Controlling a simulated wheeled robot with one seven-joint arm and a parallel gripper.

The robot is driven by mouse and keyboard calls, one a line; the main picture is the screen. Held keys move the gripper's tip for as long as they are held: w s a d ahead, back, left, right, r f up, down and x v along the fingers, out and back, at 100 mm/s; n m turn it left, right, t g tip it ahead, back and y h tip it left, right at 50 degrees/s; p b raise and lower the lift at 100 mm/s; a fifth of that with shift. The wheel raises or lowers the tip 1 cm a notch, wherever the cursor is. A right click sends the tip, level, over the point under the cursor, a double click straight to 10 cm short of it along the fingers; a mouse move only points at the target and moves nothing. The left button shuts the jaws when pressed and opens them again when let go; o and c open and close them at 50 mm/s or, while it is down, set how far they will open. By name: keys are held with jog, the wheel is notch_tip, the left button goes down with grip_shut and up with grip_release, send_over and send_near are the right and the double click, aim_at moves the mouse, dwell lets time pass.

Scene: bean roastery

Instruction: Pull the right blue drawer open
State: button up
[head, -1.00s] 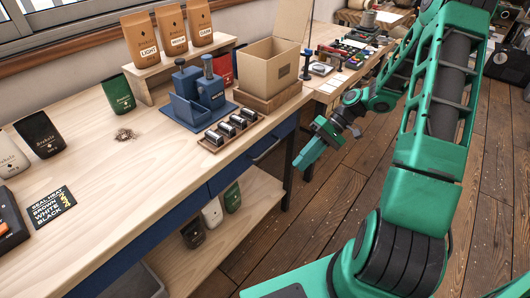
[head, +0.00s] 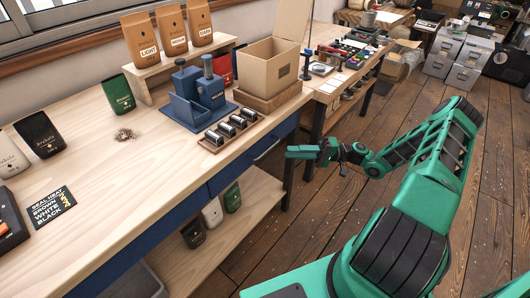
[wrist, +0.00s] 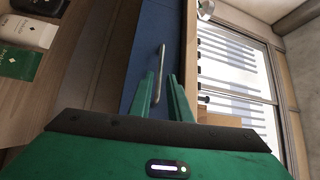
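The right blue drawer (head: 240,165) is closed in the front of the wooden workbench, and its metal bar handle (head: 267,150) shows near the bench's right end. My gripper (head: 289,152) is just in front of the drawer, to the right of the handle in the head view, with its fingers pointing toward it. In the wrist view the blue drawer front (wrist: 140,50) is ahead, and the handle (wrist: 161,65) appears in line with the gap between my two green fingers (wrist: 163,76). The fingers are apart, and I see no contact with the handle.
The workbench (head: 90,215) carries bags, a blue grinder-like device (head: 200,95) and a cardboard box (head: 268,72). A lower shelf (head: 255,200) holds several small bags. The wooden floor (head: 320,215) in front of the drawer is clear.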

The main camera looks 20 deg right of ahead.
aim_at(266, 152)
jog(key=x, duration=1)
jog(key=shift+w+a, duration=0.1)
jog(key=shift+a, duration=0.25)
grip_shut()
